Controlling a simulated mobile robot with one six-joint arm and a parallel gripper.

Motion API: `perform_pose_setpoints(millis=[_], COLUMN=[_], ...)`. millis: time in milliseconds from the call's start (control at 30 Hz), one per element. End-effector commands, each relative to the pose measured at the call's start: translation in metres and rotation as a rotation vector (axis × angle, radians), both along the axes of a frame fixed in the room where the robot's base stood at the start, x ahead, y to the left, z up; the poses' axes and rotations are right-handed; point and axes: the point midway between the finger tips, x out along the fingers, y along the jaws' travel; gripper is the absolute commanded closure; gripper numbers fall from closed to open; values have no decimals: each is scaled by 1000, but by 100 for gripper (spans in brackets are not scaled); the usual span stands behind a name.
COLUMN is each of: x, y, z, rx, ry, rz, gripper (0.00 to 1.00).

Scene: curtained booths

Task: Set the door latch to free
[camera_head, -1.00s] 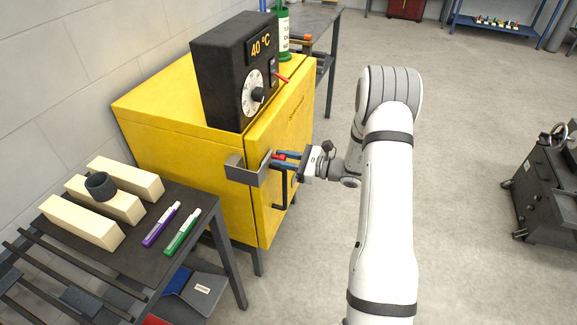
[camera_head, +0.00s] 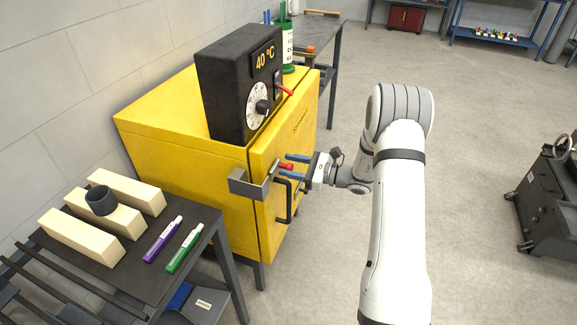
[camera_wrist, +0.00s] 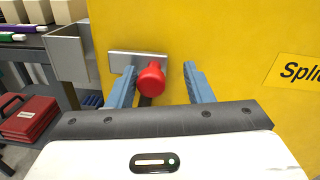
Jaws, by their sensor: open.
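The yellow cabinet (camera_head: 188,118) stands by the wall, its door (camera_head: 292,140) shut. A grey metal latch bracket (camera_head: 247,186) wraps the door's front corner, and a red knob (camera_head: 287,166) sits at its door end. A black handle (camera_head: 287,212) is on the door below it. In the wrist view the red knob (camera_wrist: 150,79) is in front of a grey plate (camera_wrist: 128,60), between my two blue fingers.
A black control box (camera_head: 225,95) reading 40 °C, with a dial and red lever, stands on the cabinet. A dark table (camera_head: 115,262) at left holds cream blocks, a black ring and two markers. The floor (camera_head: 470,130) at right is clear up to a dark machine (camera_head: 550,190).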

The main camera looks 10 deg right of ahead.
Motion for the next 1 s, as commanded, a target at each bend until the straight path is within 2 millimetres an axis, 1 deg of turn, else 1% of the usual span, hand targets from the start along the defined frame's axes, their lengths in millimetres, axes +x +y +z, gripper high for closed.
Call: perform_pose_setpoints(millis=[167, 267, 500, 600, 733, 1000], x=[-2, -7, -21, -26, -29, -29], y=[-4, -15, -54, -65, -71, -71], z=[-1, -1, -1, -1, -1, -1], rx=[1, 1, 1, -1, 0, 0], ry=[2, 2, 1, 0, 0, 1], rz=[0, -1, -3, -2, 0, 1], gripper=[53, 53, 53, 53, 53, 53])
